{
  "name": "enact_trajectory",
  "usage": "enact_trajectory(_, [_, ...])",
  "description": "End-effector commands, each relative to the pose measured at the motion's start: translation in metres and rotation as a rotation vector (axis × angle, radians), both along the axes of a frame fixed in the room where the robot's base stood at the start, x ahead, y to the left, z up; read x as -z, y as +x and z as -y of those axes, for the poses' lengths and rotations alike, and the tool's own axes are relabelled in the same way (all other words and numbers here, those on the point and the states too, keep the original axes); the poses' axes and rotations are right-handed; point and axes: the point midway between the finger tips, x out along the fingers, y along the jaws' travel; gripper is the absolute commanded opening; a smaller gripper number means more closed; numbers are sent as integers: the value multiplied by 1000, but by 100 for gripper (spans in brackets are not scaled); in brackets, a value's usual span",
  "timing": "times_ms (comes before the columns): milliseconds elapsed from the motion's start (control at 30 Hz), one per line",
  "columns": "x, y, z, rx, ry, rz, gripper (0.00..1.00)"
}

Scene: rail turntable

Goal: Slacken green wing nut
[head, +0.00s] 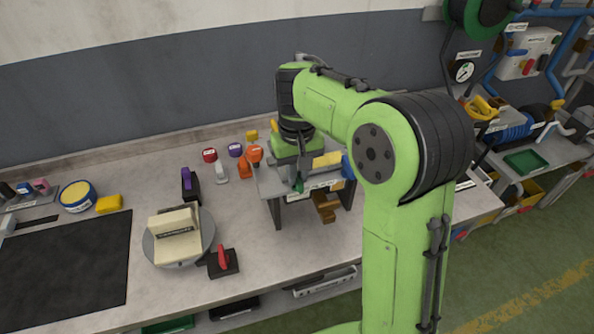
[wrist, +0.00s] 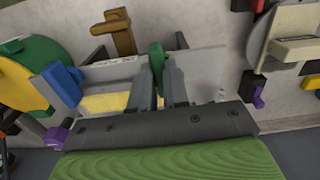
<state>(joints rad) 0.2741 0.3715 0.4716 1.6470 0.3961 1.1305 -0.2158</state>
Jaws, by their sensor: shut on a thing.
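The green wing nut (wrist: 156,60) shows upright in the wrist view, between the tips of my gripper (wrist: 160,86). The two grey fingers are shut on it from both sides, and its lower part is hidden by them. In the head view, my gripper (head: 298,184) points down at the front of a small grey raised stand (head: 276,190) with a label on its front. The nut is small there and partly hidden by my gripper.
A brown wooden piece (head: 325,205) is under the stand. A turntable (head: 208,228) holding a cream block (head: 174,236) and a red-handled switch (head: 223,260) stand to the left.

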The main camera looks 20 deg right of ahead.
Motion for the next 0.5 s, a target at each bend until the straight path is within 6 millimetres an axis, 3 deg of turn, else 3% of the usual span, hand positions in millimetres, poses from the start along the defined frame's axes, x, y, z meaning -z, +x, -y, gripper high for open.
enact_trajectory(500, [-3,0,0,-363,-1,-2,0])
